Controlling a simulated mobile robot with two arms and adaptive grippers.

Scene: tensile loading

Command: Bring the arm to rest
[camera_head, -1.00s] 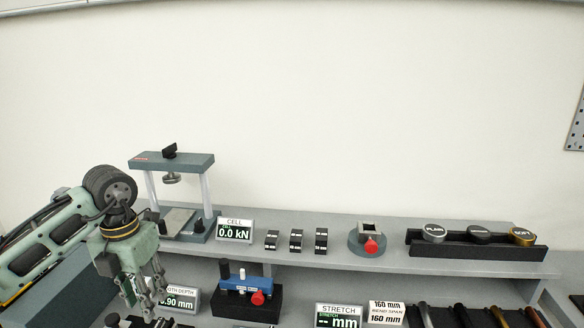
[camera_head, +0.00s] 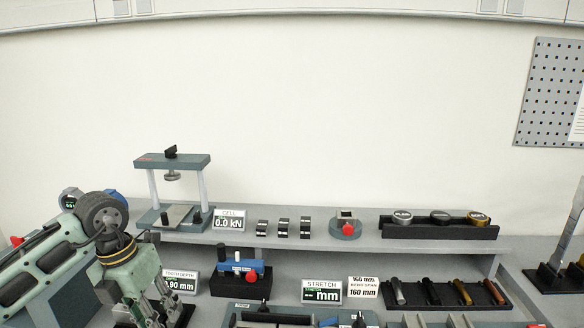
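My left arm comes in from the left edge, and my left gripper (camera_head: 150,310) points down at the lower left. Its fingers look spread apart with nothing seen between them; the tips are at the bottom edge and partly hard to make out. It is in front of the lower level, left of the tooth depth display (camera_head: 180,282). My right gripper is not in view.
A press frame (camera_head: 172,162) stands on the grey shelf (camera_head: 350,245) beside the cell display (camera_head: 229,220). A blue device (camera_head: 240,265), the stretch display (camera_head: 321,291) and a rack of bars (camera_head: 440,303) are below. A black tray (camera_head: 440,231) holds several round pieces. A pegboard (camera_head: 550,95) hangs right.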

